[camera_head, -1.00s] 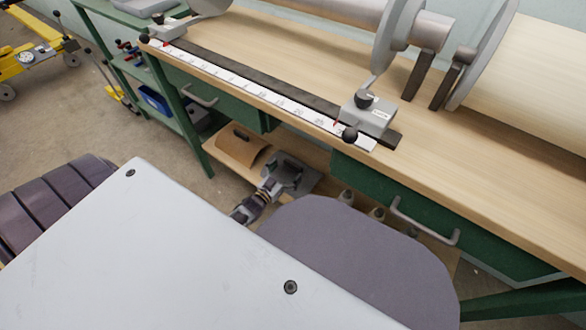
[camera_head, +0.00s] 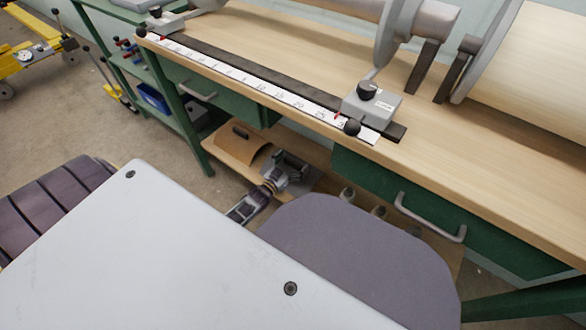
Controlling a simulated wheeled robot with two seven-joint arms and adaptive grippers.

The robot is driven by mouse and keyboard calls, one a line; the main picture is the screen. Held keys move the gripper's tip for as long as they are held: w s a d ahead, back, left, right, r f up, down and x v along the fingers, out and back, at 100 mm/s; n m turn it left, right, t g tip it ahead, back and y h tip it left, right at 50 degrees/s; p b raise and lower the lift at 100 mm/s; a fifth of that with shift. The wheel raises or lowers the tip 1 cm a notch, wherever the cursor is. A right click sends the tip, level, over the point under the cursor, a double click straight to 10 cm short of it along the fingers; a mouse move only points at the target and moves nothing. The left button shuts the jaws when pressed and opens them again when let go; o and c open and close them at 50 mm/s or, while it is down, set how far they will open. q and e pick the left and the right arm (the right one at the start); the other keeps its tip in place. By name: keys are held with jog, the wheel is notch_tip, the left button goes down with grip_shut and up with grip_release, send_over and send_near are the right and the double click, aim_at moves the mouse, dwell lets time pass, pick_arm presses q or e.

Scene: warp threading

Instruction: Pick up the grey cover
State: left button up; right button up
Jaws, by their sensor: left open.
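My left gripper (camera_head: 290,163) is low under the workbench, by the lower shelf, with its jaws open and nothing seen between them. A dark grey flat patch (camera_head: 309,182) shows on the shelf just beside and beneath it; it is mostly hidden, and I cannot tell whether it is the grey cover. A tan curved cover (camera_head: 232,148) with a dark handle lies on the same shelf, just left of the gripper. I cannot tell whether the gripper touches anything. My right gripper is not in view.
The wooden benchtop (camera_head: 500,160) overhangs the shelf, with green drawers (camera_head: 375,175) below its front edge. A ruler rail (camera_head: 250,80) with a grey slider block (camera_head: 373,103) runs along that edge. Several small grey posts (camera_head: 378,212) stand on the shelf, right of the gripper.

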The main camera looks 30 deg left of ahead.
pick_arm(q)
jog(key=c, duration=1)
jog(key=shift+c, duration=0.4)
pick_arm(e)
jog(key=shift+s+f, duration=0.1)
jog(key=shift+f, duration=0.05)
pick_arm(q)
jog(key=shift+r, duration=0.15)
jog(key=shift+r+p, duration=2.9)
jog(key=shift+r, duration=2)
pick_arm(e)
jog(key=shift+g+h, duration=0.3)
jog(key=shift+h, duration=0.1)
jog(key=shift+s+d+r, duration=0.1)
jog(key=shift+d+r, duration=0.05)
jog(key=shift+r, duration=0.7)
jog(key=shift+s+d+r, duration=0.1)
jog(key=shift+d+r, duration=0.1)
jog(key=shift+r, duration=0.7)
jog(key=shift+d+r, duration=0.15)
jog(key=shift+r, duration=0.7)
